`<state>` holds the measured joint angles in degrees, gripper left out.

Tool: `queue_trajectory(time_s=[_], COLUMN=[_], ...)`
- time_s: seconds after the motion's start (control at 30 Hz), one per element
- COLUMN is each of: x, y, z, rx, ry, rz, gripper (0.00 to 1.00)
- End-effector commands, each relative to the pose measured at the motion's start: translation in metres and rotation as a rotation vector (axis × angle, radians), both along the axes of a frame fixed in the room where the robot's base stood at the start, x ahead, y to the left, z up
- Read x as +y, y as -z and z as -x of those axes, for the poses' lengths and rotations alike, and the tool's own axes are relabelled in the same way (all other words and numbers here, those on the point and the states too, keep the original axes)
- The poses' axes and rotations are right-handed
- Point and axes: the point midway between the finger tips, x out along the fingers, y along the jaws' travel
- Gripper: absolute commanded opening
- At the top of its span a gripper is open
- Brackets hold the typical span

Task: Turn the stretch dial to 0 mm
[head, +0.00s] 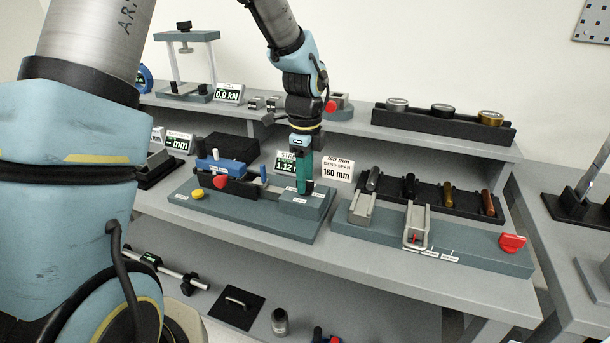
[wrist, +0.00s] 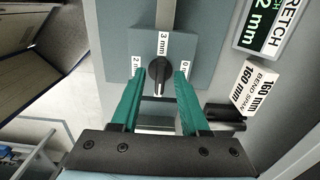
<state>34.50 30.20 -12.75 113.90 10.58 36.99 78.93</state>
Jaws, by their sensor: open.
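The stretch dial is a black knob (wrist: 158,73) on a grey-blue block (wrist: 120,43). In the wrist view, labels 2 m(m), 3 mm and 0 m(m) stand at its left, top and right. In the head view, my gripper (head: 304,190) points down at the block (head: 312,207) and hides the dial. The stretch display (head: 285,163) seems to read 1.12.
A 160 mm bend span sign (head: 337,169) stands beside the display. A blue and red fixture (head: 222,170) with a yellow knob (head: 197,193) is to the left. A second fixture with a red part (head: 512,242) and a black rack (head: 455,207) lie to the right.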

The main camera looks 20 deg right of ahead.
Motion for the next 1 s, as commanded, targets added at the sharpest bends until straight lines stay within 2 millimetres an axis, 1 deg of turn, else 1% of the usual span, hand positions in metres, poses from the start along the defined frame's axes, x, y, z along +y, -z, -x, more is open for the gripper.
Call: queue_trajectory(time_s=[0.2,0.6,1.0], x=[0.0001,0.0001,0.0004], y=[0.0002,-0.0001,-0.0001], z=[-0.0001,-0.0001,0.0001], rx=[0.000,0.000,0.001], ry=[0.000,0.000,0.000], rz=[0.000,0.000,-0.001], gripper=[0.44,0.00,0.00])
